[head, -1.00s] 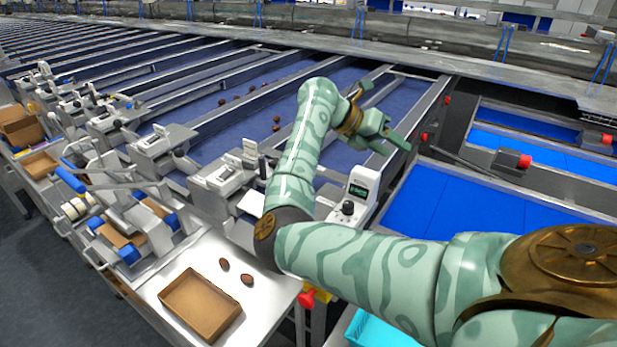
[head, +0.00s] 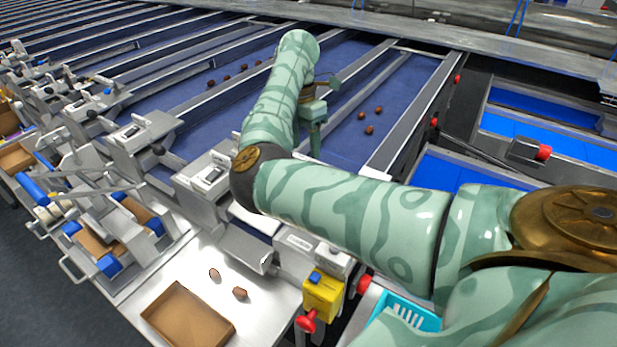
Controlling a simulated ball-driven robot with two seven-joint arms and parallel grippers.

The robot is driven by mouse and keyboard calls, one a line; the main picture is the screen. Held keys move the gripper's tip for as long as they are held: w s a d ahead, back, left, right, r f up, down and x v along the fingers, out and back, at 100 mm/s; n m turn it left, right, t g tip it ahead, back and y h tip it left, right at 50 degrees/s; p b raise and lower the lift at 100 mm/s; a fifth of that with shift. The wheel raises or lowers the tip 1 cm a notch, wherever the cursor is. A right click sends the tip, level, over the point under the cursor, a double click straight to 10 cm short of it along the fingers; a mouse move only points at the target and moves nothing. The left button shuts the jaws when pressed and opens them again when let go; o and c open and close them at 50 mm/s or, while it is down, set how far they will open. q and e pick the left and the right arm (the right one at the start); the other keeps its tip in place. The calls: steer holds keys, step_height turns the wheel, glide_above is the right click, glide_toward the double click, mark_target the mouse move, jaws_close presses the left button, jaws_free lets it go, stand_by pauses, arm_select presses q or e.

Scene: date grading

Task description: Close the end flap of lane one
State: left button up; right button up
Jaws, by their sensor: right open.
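My right gripper (head: 315,140) hangs low over the blue bed of the rightmost grading lane (head: 398,108), pointing down. Its jaws are open, and nothing shows between them. My right forearm hides part of the gripper and the lane. A metal end piece (head: 245,246) stands at the near end of the lanes, above the white table. I cannot tell for sure whether it is the flap of lane one, or how far it stands open. My left gripper is out of view.
Several dates (head: 370,130) lie on the lane bed right of my gripper. Two dates (head: 239,293) and a brown tray (head: 188,318) are on the white table (head: 170,275). A yellow switch box (head: 323,297) with a red button stands beside it. Metal dividers separate the lanes.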

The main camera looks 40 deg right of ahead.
step_height(320, 180, down, 5)
steer(key=shift+s+f+b, duration=0.15)
steer(key=shift+b, duration=0.15)
steer(key=f, duration=0.4)
steer(key=shift+s+d+f+b, duration=0.2)
steer(key=shift+s+f+b, duration=0.1)
steer(key=shift+f+b, duration=0.1)
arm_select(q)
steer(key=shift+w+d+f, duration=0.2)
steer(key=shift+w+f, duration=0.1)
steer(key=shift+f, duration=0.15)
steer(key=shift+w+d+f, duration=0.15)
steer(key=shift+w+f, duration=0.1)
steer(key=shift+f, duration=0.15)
arm_select(e)
steer(key=shift+f, duration=0.75)
jaws_close()
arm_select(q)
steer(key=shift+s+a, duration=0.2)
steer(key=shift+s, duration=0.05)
